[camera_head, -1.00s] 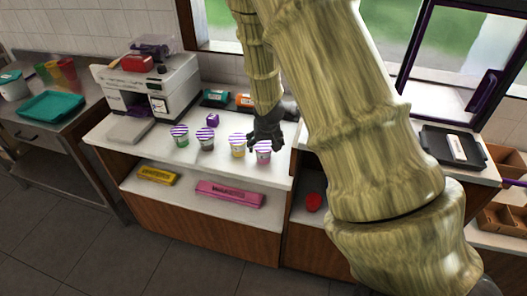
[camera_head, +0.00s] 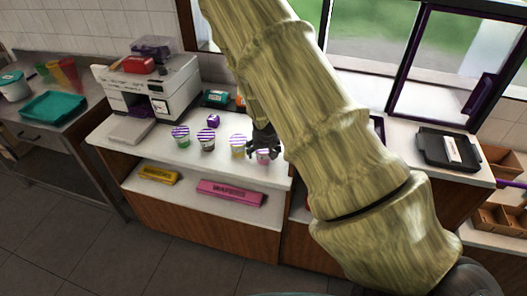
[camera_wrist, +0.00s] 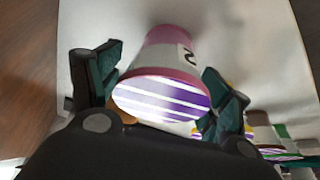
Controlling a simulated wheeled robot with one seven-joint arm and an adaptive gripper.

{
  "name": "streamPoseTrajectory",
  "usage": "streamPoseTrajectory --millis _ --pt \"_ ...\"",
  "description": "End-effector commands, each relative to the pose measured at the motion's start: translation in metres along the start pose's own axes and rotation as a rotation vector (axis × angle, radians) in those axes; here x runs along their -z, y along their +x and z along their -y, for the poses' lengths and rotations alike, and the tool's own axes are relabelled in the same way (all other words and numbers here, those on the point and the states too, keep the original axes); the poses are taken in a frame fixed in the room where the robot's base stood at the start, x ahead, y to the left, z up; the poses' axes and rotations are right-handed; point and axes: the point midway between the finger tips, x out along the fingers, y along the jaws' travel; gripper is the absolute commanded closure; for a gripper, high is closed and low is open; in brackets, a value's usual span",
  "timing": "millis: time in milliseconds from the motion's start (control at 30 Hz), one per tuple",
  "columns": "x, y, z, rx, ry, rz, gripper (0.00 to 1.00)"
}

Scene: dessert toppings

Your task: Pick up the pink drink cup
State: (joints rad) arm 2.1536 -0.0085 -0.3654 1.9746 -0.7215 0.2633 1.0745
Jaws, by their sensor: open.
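The pink drink cup (camera_head: 264,157) stands at the right end of a row of cups on the white counter, partly hidden by my gripper. My gripper (camera_head: 262,153) is at the cup, with its fingers pointing down. In the wrist view the pink cup (camera_wrist: 165,80), with a purple-and-white striped lid and a dark mark on its side, lies between the two spread fingers of my gripper (camera_wrist: 165,88). The fingers are open on either side of the cup. I cannot tell whether either finger touches it.
A yellow cup (camera_head: 238,147), a dark cup (camera_head: 206,140) and a green cup (camera_head: 181,138) stand left of the pink one. A purple box (camera_head: 213,121) sits behind. A white machine (camera_head: 157,88) is at the back left. A pink wafers box (camera_head: 231,193) lies on the shelf below.

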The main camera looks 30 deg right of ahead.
Motion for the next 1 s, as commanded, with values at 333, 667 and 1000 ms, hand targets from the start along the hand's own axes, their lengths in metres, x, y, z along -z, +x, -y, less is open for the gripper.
streamPoseTrajectory --millis 333,667,1000 --pt "-0.0004 0.0087 0.0001 0.0 -0.001 0.0 0.22" --pt "-0.0005 0.0085 0.0 0.0 0.0 0.0 0.62" --pt "-0.0004 0.0084 0.0 0.0 0.0 0.0 0.69"
